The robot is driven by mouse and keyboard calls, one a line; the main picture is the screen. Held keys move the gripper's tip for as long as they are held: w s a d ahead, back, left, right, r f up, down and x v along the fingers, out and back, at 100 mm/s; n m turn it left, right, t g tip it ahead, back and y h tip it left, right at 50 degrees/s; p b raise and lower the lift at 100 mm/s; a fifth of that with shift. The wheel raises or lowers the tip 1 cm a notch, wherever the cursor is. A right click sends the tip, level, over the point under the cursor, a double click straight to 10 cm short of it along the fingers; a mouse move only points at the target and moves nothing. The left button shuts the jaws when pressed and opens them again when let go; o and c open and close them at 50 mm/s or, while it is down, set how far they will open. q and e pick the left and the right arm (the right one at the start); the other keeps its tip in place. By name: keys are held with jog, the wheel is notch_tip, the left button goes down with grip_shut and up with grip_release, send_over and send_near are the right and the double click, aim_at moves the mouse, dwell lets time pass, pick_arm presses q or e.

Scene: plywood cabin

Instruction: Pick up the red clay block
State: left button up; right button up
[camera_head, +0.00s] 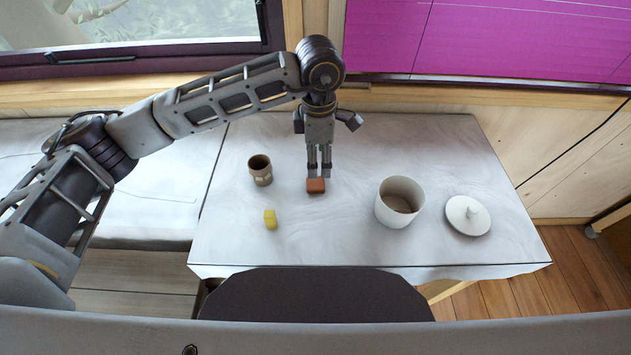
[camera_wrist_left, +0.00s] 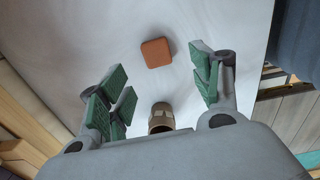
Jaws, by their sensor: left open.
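The red clay block (camera_head: 316,186) lies on the white-covered table, near its middle. My left gripper (camera_head: 319,172) points down and shows just behind and above the block in the head view. In the left wrist view the block (camera_wrist_left: 156,52) lies beyond the fingertips, a little left of the middle of the gap between them. The left gripper (camera_wrist_left: 160,88) is open, its green finger pads wide apart with nothing between them. My right gripper is not in view.
A small brown cup (camera_head: 260,170) stands left of the block, and a yellow block (camera_head: 270,219) lies nearer the front. A white canister (camera_head: 399,202) stands open at the right, its lid (camera_head: 467,215) beside it. A dark chair back (camera_head: 315,295) is at the front edge.

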pick_arm(q)
send_over(317, 185)
notch_tip(317, 185, down, 4)
jog(key=shift+f, duration=0.55)
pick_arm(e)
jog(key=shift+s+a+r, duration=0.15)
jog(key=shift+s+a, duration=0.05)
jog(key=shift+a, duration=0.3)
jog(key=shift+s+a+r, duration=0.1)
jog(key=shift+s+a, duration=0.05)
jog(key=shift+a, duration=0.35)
pick_arm(q)
jog(key=shift+f+p, duration=0.1)
jog(key=shift+p, duration=0.2)
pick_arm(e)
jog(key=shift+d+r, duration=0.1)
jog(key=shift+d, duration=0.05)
